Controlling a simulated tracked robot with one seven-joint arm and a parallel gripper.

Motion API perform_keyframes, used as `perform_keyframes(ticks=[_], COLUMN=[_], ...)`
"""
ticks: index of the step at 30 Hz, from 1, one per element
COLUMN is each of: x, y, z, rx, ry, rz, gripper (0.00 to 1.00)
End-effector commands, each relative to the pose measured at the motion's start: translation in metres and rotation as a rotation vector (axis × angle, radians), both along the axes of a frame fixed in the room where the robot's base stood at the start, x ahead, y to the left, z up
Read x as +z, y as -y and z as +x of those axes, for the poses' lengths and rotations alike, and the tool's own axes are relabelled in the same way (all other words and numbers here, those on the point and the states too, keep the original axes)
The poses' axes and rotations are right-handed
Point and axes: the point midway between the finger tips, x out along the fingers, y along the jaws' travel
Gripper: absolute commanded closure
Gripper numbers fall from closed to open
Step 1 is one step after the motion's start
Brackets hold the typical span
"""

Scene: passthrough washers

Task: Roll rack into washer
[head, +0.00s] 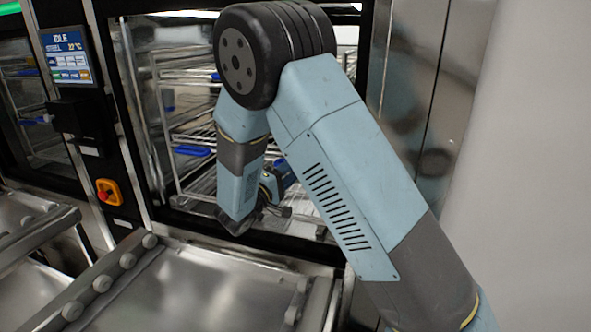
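A wire rack (195,128) with several shelf levels and blue parts stands inside the open washer (133,130), behind the door frame. My arm covers its middle and right. My gripper (280,207) is low at the washer opening, near the rack's lower front. The arm's wrist hides most of the gripper, so its fingers and any contact with the rack cannot be made out. The washer's display (68,55) reads IDLE.
A steel trolley top (185,290) with rollers (102,283) along its left edge sits in front of the washer and looks empty. A red emergency button (107,191) is on the left post. A second washer (25,100) stands at far left. A steel panel and pale wall lie right.

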Motion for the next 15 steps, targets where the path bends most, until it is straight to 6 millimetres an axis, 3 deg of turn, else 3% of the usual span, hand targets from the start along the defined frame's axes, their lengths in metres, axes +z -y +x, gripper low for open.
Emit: perform_keyframes(ticks=[6, 15], x=[0.004, 0.004], y=[0.012, 0.014], z=[0.013, 0.015], rx=[-0.001, -0.001], ry=[0.000, 0.000], rz=[0.000, 0.000], gripper=[0.58, 0.58])
